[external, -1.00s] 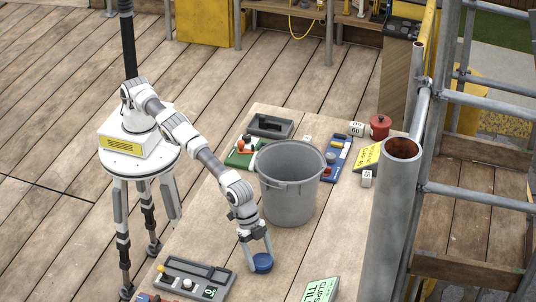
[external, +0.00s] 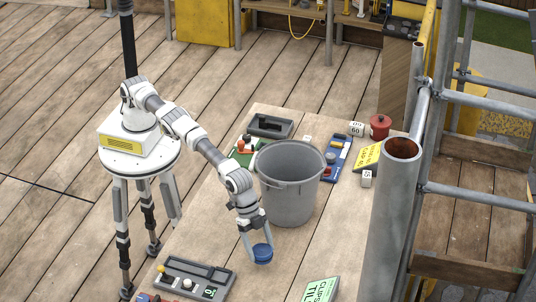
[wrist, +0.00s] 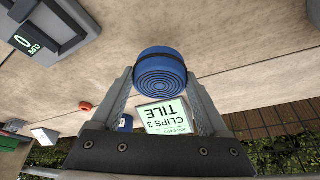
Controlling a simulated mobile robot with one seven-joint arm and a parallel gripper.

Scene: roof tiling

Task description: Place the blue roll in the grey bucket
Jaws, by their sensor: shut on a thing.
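The blue roll (external: 262,254) is between the fingers of my gripper (external: 257,247), which is shut on it. In the external view the roll is held low over the table, in front of the bucket. In the wrist view the blue roll (wrist: 160,72) shows its ringed end between the two fingertips. The grey bucket (external: 287,190) stands upright on the table, just behind and to the right of my gripper. Its inside floor is hidden in the external view, and it does not show in the wrist view.
A grey tray (external: 187,277) with small parts lies at the front left. A green-lettered card (external: 320,289) lies at the front right. A red pot (external: 380,127), a blue tray (external: 337,158) and a yellow card (external: 367,156) are behind the bucket. A steel pipe (external: 397,215) rises at right.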

